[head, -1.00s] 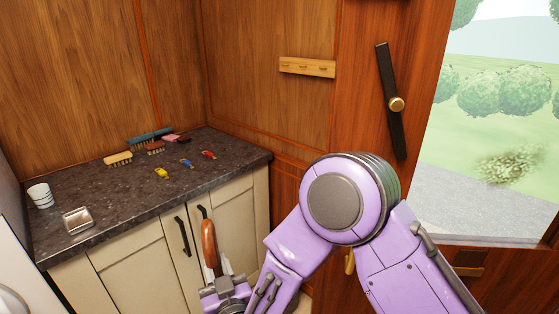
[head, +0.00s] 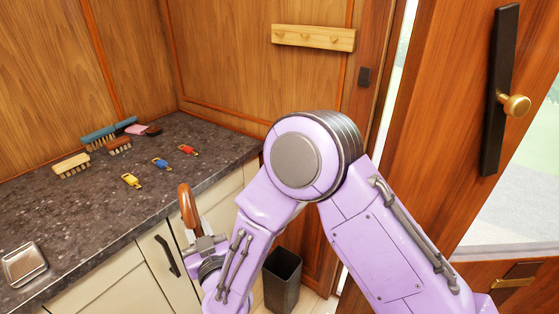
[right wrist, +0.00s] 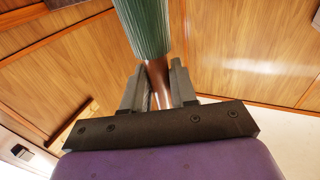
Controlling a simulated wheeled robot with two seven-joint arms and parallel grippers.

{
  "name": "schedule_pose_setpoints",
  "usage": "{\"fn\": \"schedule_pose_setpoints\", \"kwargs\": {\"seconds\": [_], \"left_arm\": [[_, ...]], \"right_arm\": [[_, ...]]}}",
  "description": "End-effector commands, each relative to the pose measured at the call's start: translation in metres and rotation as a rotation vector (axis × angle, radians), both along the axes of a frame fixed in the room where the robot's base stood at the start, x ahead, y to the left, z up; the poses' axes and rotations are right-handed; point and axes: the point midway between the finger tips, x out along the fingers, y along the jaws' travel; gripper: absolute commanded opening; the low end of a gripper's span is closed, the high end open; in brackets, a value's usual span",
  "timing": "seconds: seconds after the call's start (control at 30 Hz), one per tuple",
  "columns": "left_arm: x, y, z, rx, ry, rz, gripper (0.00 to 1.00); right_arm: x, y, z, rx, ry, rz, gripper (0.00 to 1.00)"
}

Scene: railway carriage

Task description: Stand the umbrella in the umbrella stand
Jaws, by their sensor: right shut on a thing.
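The umbrella's curved brown handle (head: 187,207) shows in the head view, standing above my right gripper (head: 206,246) in front of the cabinet. In the right wrist view the fingers (right wrist: 158,88) are shut on the umbrella's brown part, and its green folded canopy (right wrist: 143,28) extends away from them. In the head view the canopy is hidden. A dark open-topped bin, apparently the umbrella stand (head: 282,282), stands on the floor beside the cabinet, to the right of the gripper and partly behind my forearm. My left gripper is not in view.
The dark counter (head: 75,205) carries several brushes, key tags and a metal tray (head: 23,265). A wooden peg rail (head: 313,38) is on the wall. A wooden door (head: 440,130) with a brass knob stands at the right.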

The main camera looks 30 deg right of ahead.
Motion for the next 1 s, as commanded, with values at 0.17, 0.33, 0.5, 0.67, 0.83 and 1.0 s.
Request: {"fn": "schedule_pose_setpoints", "kwargs": {"seconds": [0.17,0.33,0.5,0.67,0.83,1.0], "left_arm": [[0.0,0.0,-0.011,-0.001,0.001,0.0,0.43],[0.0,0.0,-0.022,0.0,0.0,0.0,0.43],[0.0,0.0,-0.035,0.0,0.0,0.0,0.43],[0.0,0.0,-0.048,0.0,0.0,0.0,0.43],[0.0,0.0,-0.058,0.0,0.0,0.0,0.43],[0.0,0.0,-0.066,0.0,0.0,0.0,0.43]], "right_arm": [[0.027,-0.03,-0.009,-0.006,-0.007,-0.046,0.0],[0.058,-0.071,-0.017,-0.013,-0.009,-0.102,0.0],[0.09,-0.125,-0.021,-0.018,-0.013,-0.17,0.0],[0.117,-0.188,-0.02,-0.016,-0.014,-0.246,0.0],[0.134,-0.246,-0.013,-0.011,-0.017,-0.316,0.0],[0.142,-0.292,-0.006,-0.003,-0.017,-0.369,0.0]]}}
